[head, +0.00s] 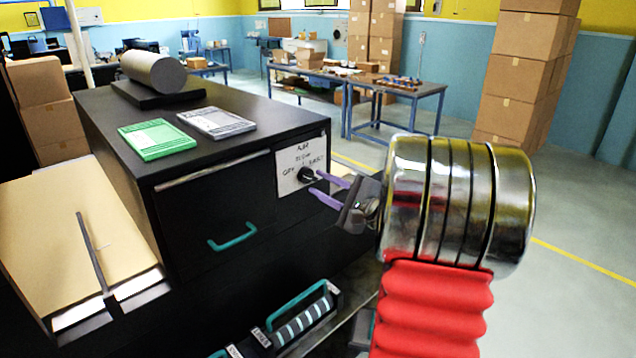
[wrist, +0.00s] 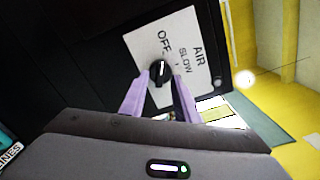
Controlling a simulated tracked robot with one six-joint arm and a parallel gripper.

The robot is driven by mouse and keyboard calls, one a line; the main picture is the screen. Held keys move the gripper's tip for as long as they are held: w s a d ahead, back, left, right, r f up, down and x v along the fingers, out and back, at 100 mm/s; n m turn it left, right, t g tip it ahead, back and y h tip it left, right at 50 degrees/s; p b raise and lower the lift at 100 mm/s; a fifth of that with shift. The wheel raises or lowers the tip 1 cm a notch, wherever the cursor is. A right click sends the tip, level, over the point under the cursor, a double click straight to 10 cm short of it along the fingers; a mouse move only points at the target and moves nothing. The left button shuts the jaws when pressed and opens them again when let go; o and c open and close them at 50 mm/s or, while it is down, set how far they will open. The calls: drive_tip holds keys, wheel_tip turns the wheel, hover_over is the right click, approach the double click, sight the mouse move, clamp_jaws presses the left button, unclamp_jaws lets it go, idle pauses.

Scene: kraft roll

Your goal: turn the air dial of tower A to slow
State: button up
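The air dial (head: 306,175) is a small black knob on a white label plate (head: 290,160) on the upper front of the black cabinet. In the wrist view the black dial (wrist: 160,72) stands below the printed words AIR, SLOW and OFF on the plate (wrist: 190,35). Which word its pointer faces is too small to tell surely. My gripper (head: 316,182) has two purple fingers, spread apart with the tips close to the dial. In the wrist view my gripper (wrist: 159,80) has one finger on each side of the dial; contact is not clear.
Green (head: 157,139) and grey (head: 216,122) pads and a grey roll (head: 153,72) lie on the cabinet top. A drawer with a teal handle (head: 232,238) is left of the dial. A teal-handled rack (head: 298,312) sits lower down. Open floor is at right.

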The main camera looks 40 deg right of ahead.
drive_tip(key=shift+w, duration=1.05)
drive_tip(key=shift+c, duration=0.5)
clamp_jaws()
drive_tip(key=shift+d, duration=0.1)
